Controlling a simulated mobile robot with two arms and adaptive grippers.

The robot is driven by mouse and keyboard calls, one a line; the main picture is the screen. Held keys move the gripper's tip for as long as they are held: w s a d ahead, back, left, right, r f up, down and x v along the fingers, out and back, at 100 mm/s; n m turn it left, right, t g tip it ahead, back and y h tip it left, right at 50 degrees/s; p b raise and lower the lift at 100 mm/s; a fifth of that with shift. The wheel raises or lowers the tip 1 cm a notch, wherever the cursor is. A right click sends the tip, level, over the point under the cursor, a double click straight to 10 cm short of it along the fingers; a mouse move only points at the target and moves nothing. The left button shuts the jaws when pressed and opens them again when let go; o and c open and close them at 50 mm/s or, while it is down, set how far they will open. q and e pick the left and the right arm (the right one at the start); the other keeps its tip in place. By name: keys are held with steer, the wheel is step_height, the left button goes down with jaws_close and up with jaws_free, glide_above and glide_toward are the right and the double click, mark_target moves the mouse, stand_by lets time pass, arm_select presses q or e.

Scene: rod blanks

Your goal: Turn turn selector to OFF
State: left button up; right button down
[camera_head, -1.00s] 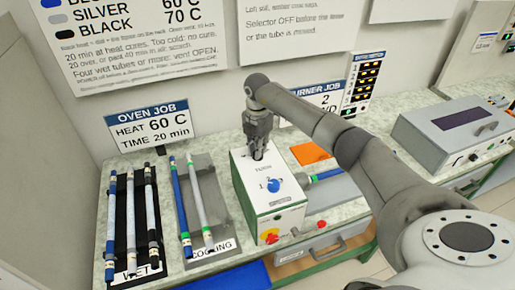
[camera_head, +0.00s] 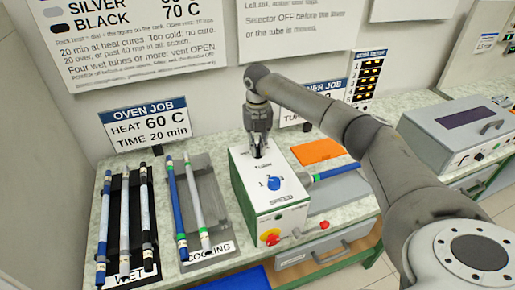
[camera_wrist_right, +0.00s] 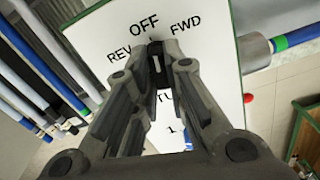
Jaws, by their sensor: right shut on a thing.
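My right gripper (camera_wrist_right: 156,68) is shut on the selector from above. In the head view the right gripper (camera_head: 258,152) hides most of the selector. My left gripper is not in view.
A blue speed knob (camera_head: 274,183) and a red button (camera_head: 270,237) are on the same box. A blue tube (camera_head: 335,171) lies to its right, near an orange sheet (camera_head: 317,151). Tubes on the wet rack (camera_head: 124,279) and cooling rack (camera_head: 207,250) stand left.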

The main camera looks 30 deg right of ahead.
mark_target(258, 147)
steer(key=shift+r+n+b, duration=0.1)
steer(key=shift+n+b, duration=0.25)
steer(key=shift+n, duration=0.65)
steer(key=shift+w, duration=0.1)
steer(key=c, duration=1.5)
jaws_free()
step_height(258, 147, up, 12)
steer(key=shift+f, duration=0.1)
